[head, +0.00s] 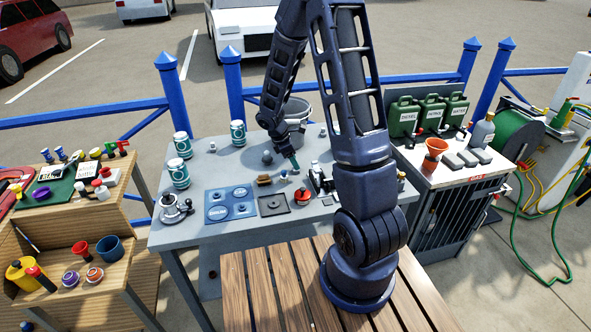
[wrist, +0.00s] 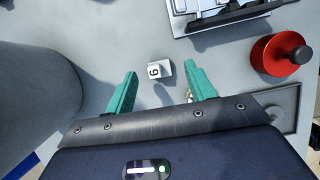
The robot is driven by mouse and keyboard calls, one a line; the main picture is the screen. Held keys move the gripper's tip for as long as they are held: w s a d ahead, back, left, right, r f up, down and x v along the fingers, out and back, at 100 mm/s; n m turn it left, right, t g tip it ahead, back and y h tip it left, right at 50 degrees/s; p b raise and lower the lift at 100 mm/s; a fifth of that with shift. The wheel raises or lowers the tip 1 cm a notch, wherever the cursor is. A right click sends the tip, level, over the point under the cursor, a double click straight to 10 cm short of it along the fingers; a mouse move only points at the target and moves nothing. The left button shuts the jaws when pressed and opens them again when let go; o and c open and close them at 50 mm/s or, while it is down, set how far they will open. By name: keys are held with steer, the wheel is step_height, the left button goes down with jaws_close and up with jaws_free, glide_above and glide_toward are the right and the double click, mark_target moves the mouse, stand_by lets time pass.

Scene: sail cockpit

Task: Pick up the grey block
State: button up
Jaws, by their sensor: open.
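A small pale grey block (wrist: 160,72) with a dark digit, a 6 or a 9, on one face lies on the grey tabletop in the wrist view. My gripper (wrist: 162,76) has teal fingers spread apart and empty. The block shows in the gap between the fingertips, with clear space on both sides; I cannot tell the height of the fingers above it. In the head view my gripper (head: 294,164) points down over the middle of the grey table (head: 230,172). I cannot make out the block there for certain.
A grey bucket (wrist: 35,95) stands close on the left in the wrist view. A red round piece with a dark knob (wrist: 281,54) and a metal device (wrist: 222,14) lie to the right and above.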

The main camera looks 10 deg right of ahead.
steer(key=x, duration=0.3)
steer(key=shift+w+a+f, duration=0.1)
steer(key=shift+w+f, duration=0.05)
steer(key=shift+f, duration=0.15)
steer(key=c, duration=1.1)
steer(key=shift+o, duration=0.2)
steer(key=shift+r, duration=0.15)
step_height(320, 180, up, 20)
